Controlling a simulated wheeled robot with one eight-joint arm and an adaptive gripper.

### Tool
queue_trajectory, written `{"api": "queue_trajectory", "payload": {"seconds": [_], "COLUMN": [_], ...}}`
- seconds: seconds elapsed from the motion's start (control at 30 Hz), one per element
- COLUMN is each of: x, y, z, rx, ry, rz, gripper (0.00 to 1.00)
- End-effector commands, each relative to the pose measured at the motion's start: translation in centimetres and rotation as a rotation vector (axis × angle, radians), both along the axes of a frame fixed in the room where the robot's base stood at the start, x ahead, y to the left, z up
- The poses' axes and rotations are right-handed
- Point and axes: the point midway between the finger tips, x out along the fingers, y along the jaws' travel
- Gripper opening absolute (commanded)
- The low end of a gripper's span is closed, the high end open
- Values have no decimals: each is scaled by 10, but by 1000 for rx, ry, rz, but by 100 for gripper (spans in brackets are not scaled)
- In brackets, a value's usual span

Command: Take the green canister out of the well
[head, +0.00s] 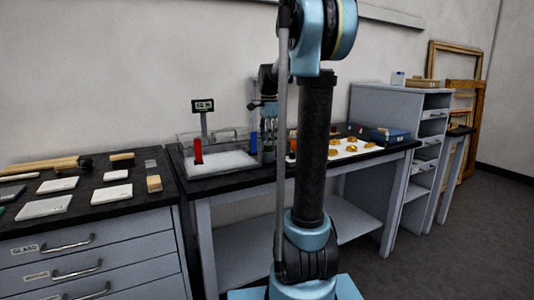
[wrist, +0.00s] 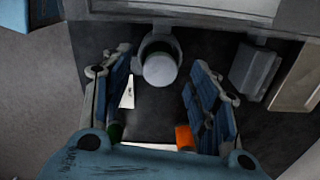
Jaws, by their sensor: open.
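My gripper (wrist: 163,95) is open, with its two blue-and-grey fingers apart and nothing seen held between them. Ahead, between the fingertips, a round dark grey holder (wrist: 147,46) has a pale round top (wrist: 159,70) in it; I cannot tell whether this is the well. A small dark green piece (wrist: 115,132) shows low in the wrist view beside the left finger's base; I cannot tell if it is the canister. In the head view my gripper (head: 268,140) points down over the middle bench, and no green canister can be made out there.
An orange piece (wrist: 185,137) lies by the right finger. A clear-walled box with a red block (head: 198,151) and a display (head: 203,106) stands left of my gripper. A white board with amber pieces (head: 351,145) and a blue case (head: 379,134) are right. Sample tiles (head: 112,193) cover the left cabinet.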

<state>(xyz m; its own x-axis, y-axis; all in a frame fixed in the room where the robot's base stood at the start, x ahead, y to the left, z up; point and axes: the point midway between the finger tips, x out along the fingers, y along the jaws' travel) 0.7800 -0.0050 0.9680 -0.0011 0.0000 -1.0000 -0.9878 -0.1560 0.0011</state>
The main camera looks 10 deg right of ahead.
Motion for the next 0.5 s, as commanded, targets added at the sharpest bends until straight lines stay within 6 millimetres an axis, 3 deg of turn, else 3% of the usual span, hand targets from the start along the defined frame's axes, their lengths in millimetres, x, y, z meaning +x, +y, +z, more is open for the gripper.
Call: {"api": "queue_trajectory", "payload": {"seconds": [0.2,0.47,0.5], "x": [0,0,0], "y": [0,0,0], "z": [-21,-23,-23], "rx": [0,0,0], "ry": [0,0,0], "rz": [0,0,0], "gripper": [55,55,48]}}
